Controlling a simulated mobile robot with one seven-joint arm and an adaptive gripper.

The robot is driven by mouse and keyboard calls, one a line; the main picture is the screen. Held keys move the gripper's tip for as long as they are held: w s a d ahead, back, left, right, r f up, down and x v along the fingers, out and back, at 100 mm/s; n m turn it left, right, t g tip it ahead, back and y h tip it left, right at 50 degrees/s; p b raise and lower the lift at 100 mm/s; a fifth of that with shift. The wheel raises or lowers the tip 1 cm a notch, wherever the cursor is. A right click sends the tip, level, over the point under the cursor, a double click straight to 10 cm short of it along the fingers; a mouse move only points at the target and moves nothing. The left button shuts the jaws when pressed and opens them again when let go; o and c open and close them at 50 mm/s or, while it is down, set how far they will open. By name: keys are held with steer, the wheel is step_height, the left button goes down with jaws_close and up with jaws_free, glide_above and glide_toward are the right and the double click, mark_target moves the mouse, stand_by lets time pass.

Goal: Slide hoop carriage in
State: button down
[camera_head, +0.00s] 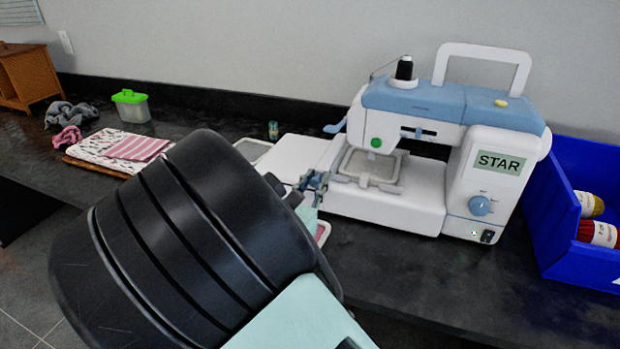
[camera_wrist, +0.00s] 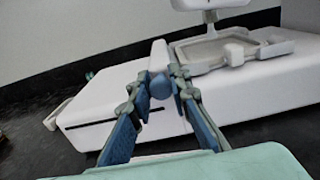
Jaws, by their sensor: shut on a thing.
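The sewing machine (camera_head: 455,115), white and blue with a STAR label, stands on the dark counter. A pale grey hoop (camera_head: 371,168) lies over its bed under the needle area. It also shows in the wrist view (camera_wrist: 185,48). The hoop carriage (camera_wrist: 158,55) looks like an upright white bar on the bed left of the hoop, with a grey-blue knob (camera_wrist: 160,88) on its near end. My gripper (camera_wrist: 162,78) is shut on this knob, one blue finger on each side. In the head view my gripper (camera_head: 318,182) is at the machine's front left, partly hidden by my arm.
A blue bin (camera_head: 560,210) with yarn stands close on the right. Folded cloth (camera_head: 122,147), a green-lidded container (camera_head: 131,105) and grey cloth (camera_head: 70,114) lie on the left. A small jar (camera_head: 273,130) stands behind the machine's left end. The counter front right is clear.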

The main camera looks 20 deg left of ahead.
steer(key=shift+a, duration=0.1)
steer(key=c, duration=1.8)
jaws_free()
steer(key=shift+c, duration=0.2)
steer(key=s, duration=1.2)
steer(key=shift+a, duration=0.45)
